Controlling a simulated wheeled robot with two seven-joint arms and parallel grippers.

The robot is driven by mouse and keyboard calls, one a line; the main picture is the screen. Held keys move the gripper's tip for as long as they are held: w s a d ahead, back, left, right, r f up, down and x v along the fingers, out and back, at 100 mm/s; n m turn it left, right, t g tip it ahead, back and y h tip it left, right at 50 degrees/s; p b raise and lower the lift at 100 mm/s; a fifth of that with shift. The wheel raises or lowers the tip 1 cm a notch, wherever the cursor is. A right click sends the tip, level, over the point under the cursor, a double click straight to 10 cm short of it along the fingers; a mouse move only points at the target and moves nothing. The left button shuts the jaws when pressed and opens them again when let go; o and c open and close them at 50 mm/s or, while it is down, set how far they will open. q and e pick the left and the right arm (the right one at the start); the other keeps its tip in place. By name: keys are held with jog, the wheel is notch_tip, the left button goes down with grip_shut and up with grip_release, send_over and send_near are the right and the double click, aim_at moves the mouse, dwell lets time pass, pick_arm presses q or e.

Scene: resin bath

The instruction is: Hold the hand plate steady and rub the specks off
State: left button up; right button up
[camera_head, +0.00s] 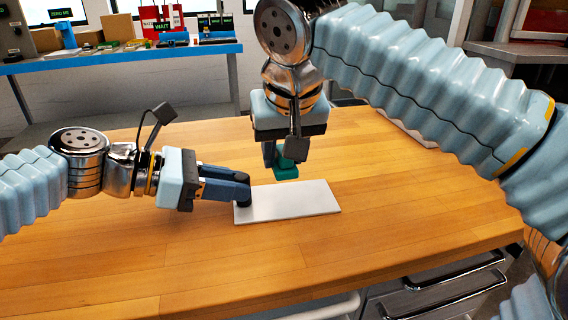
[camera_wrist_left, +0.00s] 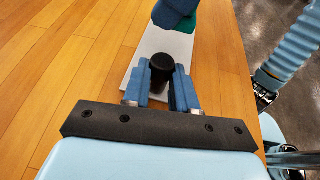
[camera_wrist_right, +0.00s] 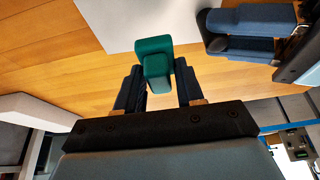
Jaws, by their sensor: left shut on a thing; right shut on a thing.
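The hand plate (camera_head: 295,202) is a flat white rectangle lying on the wooden table. It also shows in the left wrist view (camera_wrist_left: 172,42) and the right wrist view (camera_wrist_right: 140,22). A black upright knob (camera_wrist_left: 162,68) stands at the plate's left end. My left gripper (camera_head: 244,190) is shut on this knob. My right gripper (camera_head: 278,158) is shut on a green block (camera_wrist_right: 155,62) with a wider green base. The block is at the plate's far edge in the head view; I cannot tell whether it touches the plate. I see no specks on the visible plate surface.
The wooden table (camera_head: 180,260) is clear in front of the plate and to its right. A pale flat object (camera_head: 405,130) lies at the table's far right, partly behind my right arm. A blue bench (camera_head: 120,58) with boxes and signs stands in the background.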

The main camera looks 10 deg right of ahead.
jog(key=shift+r, duration=1.35)
pick_arm(q)
jog(key=o, duration=0.9)
jog(key=shift+o, duration=0.2)
